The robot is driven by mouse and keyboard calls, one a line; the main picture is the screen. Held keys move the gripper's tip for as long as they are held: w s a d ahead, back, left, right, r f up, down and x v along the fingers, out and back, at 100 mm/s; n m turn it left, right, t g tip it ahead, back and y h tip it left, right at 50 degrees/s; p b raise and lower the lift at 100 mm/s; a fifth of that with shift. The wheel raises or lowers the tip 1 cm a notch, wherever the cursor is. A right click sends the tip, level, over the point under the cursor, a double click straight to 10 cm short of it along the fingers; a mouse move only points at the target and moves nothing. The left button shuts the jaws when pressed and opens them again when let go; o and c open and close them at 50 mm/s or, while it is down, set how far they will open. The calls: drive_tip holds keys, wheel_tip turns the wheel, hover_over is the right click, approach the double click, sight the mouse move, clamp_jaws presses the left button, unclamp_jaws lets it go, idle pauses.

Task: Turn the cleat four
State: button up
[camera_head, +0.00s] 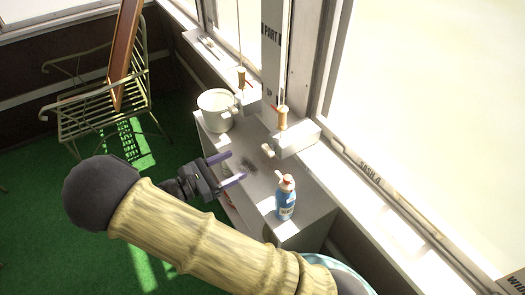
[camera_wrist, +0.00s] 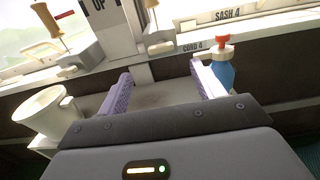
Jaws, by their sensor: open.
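A small cream peg-like piece (camera_head: 267,150), which looks like a cleat, sticks out from the front of the right white block (camera_head: 297,139) under the window. In the wrist view this cleat (camera_wrist: 160,48) shows just beyond the fingers, left of a "CORD 4" label (camera_wrist: 192,46). A similar cleat (camera_wrist: 68,73) is on the left block. The cleat's own number is not readable. My gripper (camera_head: 232,168) is open and empty over the cabinet top, left of the right cleat and apart from it. In the wrist view my gripper (camera_wrist: 161,75) has the cleat beyond the gap between its fingers.
A white pot (camera_head: 216,112) stands left on the cabinet top (camera_head: 262,190). A blue spray bottle (camera_head: 286,202) with a red top stands on the right, close beyond the right finger in the wrist view. Wooden cord handles (camera_head: 283,118) rise above the blocks. A metal bench (camera_head: 95,105) is at left.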

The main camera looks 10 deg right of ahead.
sight(265, 151)
drive_tip(key=x, duration=1.1)
drive_tip(key=shift+f, duration=0.1)
drive_tip(key=shift+a, duration=0.1)
drive_tip(key=c, duration=1)
